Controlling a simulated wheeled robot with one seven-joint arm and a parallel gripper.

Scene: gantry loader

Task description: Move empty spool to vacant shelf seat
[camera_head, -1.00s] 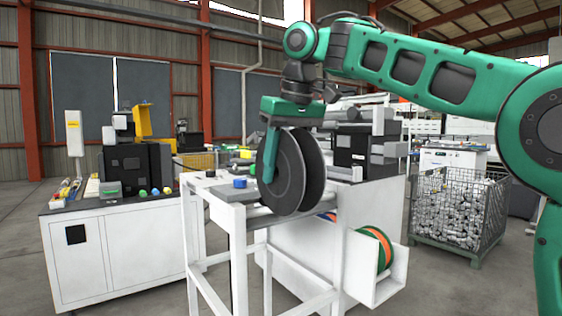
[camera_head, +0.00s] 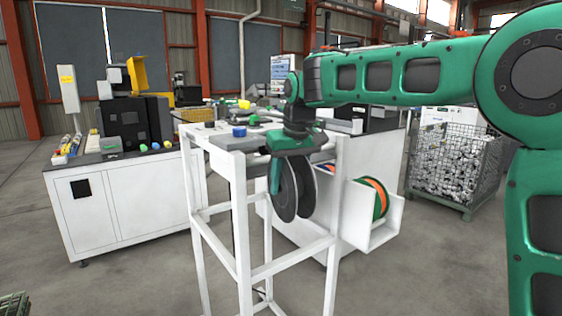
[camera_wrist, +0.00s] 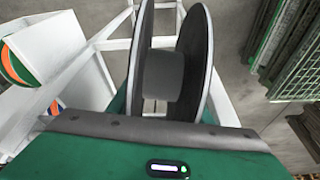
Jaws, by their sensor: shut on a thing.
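A black empty spool (camera_head: 285,192) with two flat round flanges hangs upright under my gripper (camera_head: 290,165) in the head view. My gripper is shut on the spool. The spool is in front of the white frame's upper part, with open space below it. In the wrist view the spool (camera_wrist: 205,70) shows its two flanges and bare dark hub close to the green gripper body; the finger contact is hidden there. A spool with orange and green winding (camera_head: 372,198) sits in a white shelf seat (camera_head: 378,236) at the right. I cannot make out a vacant seat.
A white open frame (camera_head: 240,240) stands close around the spool's height. A white cabinet (camera_head: 120,200) with machines is at left. A wire mesh crate (camera_head: 455,160) is at right.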

